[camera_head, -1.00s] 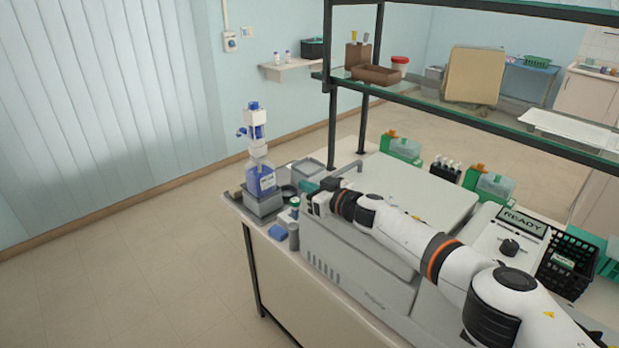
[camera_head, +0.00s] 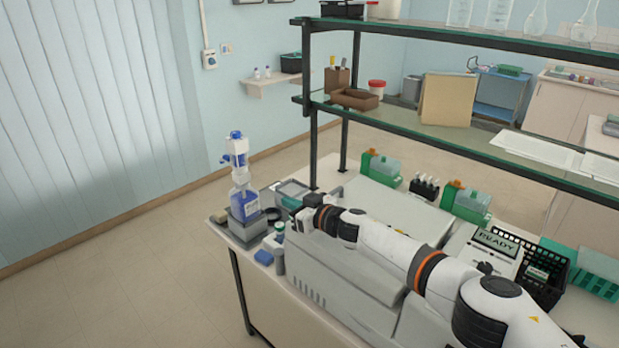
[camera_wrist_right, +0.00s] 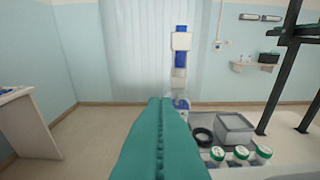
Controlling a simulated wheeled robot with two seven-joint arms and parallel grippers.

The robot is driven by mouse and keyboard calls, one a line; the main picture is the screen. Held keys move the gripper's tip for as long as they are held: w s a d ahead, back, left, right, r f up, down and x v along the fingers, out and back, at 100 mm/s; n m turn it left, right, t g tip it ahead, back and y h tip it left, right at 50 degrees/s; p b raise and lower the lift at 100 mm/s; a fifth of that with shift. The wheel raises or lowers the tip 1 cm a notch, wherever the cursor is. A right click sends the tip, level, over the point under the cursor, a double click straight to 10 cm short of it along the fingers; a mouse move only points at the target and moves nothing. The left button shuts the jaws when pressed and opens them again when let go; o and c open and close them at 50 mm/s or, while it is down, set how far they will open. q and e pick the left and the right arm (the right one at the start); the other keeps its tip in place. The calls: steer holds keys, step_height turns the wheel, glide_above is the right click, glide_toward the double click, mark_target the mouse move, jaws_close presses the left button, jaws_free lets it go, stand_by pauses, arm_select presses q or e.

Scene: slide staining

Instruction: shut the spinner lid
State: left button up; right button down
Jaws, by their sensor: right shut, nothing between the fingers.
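The spinner (camera_head: 325,290) is the large pale grey machine on the bench in the head view. Its broad lid panel (camera_head: 395,205) looks about flat on top. My right arm lies across it and hides part of the lid's front edge, so I cannot tell whether the lid is fully down. My right gripper (camera_head: 291,203) is past the machine's left end, near the bottle stand. In the right wrist view its teal fingers (camera_wrist_right: 160,125) are pressed together with nothing between them. My left gripper is not in view.
A blue-labelled dispenser bottle (camera_head: 242,190) stands on a grey base at the bench's left end. Small capped vials (camera_wrist_right: 240,155) stand close to the right fingers. A glass shelf (camera_head: 430,120) on dark posts runs behind the machine. A black basket (camera_head: 545,270) is at right.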

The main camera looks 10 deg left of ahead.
steer(key=s+d+r, duration=0.4)
steer(key=d+r, duration=0.2)
steer(key=s+a+f+m+t+h, duration=0.15)
steer(key=s+a+f+m, duration=0.25)
steer(key=s+f, duration=0.7)
steer(key=s+d+f+m+g+h, duration=0.2)
steer(key=s+d+f+h, duration=0.2)
steer(key=s+d, duration=0.7)
steer(key=s+d+f+m+g+h, duration=0.1)
steer(key=s+d+f+g+h, duration=0.25)
steer(key=s+d, duration=0.7)
steer(key=s+d+f+m+g+h, duration=0.15)
steer(key=s+d+f+h, duration=0.3)
steer(key=s+d, duration=0.65)
step_height(320, 180, down, 30)
steer(key=g+b, duration=0.1)
steer(key=b, duration=0.5)
steer(key=s+d+f+b, duration=0.2)
steer(key=s+f, duration=0.6)
steer(key=f, duration=0.3)
steer(key=s+d+f+g+b, duration=0.1)
steer(key=s+d+f+b, duration=0.1)
steer(key=s+f, duration=0.7)
step_height(320, 180, down, 3)
steer(key=shift+b, duration=0.5)
